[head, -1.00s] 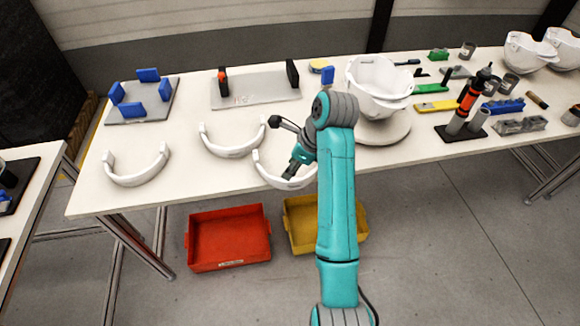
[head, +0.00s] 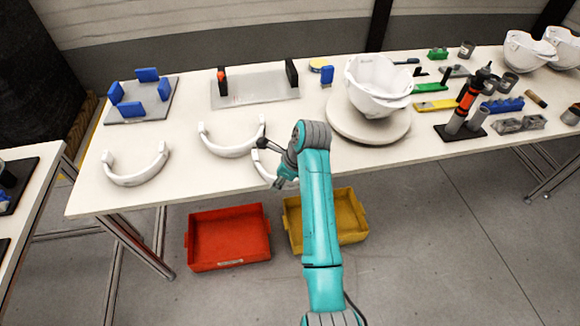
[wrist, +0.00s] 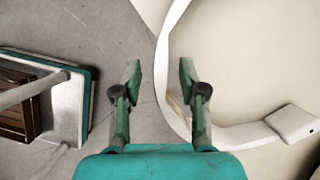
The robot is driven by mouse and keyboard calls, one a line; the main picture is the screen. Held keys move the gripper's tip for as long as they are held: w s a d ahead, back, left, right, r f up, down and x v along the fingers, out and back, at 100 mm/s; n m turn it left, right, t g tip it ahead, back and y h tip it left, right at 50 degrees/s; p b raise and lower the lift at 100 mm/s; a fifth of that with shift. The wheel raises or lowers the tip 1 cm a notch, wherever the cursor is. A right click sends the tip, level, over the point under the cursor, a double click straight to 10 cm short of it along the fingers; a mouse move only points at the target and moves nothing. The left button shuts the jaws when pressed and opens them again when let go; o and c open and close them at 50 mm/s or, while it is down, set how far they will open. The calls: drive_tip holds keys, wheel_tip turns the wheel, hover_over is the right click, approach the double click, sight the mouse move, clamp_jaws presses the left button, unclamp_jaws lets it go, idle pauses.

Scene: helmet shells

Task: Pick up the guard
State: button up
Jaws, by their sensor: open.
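Three white curved guards lie on the table. One guard (head: 135,177) is at the left, one guard (head: 232,151) is in the middle, and the right guard (head: 259,168) is mostly hidden behind my arm. My gripper (head: 281,183) is at the right guard, near the table's front edge.
The table (head: 190,183) also holds a plate with blue blocks (head: 155,108), a grey fixture plate (head: 245,90) and a white helmet shell (head: 378,85) on a round stand (head: 345,122). A red bin (head: 228,237) and a yellow bin (head: 350,212) are on the floor below.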

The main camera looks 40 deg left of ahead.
drive_tip(key=shift+f, duration=0.1)
clamp_jaws()
idle(0.3)
